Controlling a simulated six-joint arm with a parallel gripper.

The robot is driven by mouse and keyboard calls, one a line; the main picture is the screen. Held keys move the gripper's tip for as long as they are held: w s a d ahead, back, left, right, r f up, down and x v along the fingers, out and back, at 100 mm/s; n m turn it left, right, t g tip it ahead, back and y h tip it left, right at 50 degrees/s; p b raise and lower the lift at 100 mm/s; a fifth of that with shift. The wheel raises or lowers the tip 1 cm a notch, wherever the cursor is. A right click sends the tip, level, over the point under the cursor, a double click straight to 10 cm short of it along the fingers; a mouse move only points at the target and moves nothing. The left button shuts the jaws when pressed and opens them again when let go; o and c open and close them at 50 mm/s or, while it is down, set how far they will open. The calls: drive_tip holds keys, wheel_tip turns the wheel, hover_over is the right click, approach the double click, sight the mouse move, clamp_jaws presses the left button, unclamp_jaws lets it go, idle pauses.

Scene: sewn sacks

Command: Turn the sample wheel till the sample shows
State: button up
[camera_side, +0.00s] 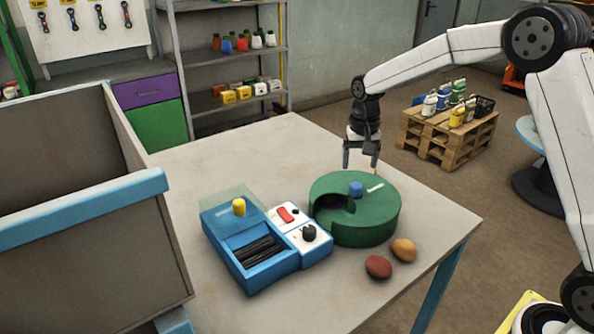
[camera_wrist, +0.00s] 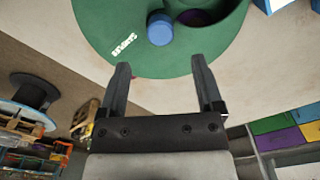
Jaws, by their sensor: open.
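The sample wheel (camera_side: 362,227) is a green round drum on the table, with a blue knob (camera_side: 355,189) on its top, a pale mark (camera_side: 375,187) and a cut-out opening at its left that looks dark inside. My gripper (camera_side: 361,165) is open and empty, above and behind the wheel in the side view, apart from the knob. In the wrist view the fingers of my gripper (camera_wrist: 160,65) point towards the wheel (camera_wrist: 110,25). The blue knob (camera_wrist: 160,28) lies just beyond the fingertips, with white lettering (camera_wrist: 124,43) to its left.
A blue box (camera_side: 262,276) with dark rods, a yellow knob (camera_side: 239,207) and a white switch panel (camera_side: 300,226) stands left of the wheel. A red lump (camera_side: 378,267) and a brown lump (camera_side: 404,250) lie in front. A large grey bin (camera_side: 70,215) stands left. The table's back is clear.

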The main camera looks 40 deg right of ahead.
sight(356, 185)
drive_tip(key=shift+w+f, duration=0.1)
drive_tip(key=shift+f, duration=0.05)
drive_tip(key=shift+f, duration=3.75)
clamp_jaws()
